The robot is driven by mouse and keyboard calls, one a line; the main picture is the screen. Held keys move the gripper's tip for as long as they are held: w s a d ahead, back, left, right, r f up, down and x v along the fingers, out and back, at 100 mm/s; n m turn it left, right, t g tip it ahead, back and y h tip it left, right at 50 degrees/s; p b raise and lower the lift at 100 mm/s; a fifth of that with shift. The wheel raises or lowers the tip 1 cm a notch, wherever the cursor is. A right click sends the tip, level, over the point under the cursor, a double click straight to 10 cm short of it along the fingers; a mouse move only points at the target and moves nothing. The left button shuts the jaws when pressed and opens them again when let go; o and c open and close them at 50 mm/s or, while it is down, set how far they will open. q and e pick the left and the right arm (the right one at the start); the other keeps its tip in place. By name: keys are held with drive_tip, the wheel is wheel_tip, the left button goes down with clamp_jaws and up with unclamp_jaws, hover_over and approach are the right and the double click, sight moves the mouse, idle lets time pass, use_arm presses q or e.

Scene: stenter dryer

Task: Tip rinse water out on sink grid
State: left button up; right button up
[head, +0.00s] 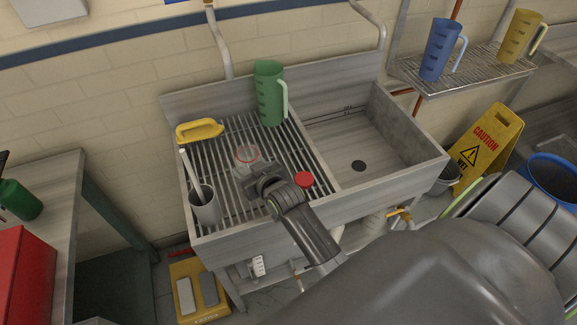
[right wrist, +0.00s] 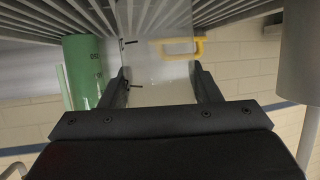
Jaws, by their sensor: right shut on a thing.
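My right gripper (head: 262,180) is over the sink grid (head: 290,152), the slatted left half of the steel sink. It is shut on a clear jar (head: 246,156) with a thin reddish ring. In the right wrist view, the see-through jar (right wrist: 158,72) is between the two fingers (right wrist: 160,85). That view is upside down, with the grid bars at the top and the wall below. I cannot make out water or the jar's exact tilt. A red lid (head: 304,180) lies on the grid, right of the gripper. My left gripper is not in view.
The basin (head: 350,150) on the right is empty. Blue and yellow jugs stand on a rack.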

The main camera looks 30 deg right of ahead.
sight(253, 161)
drive_tip(key=shift+r+p, duration=2.3)
drive_tip(key=shift+r, duration=0.1)
drive_tip(key=shift+f, duration=0.1)
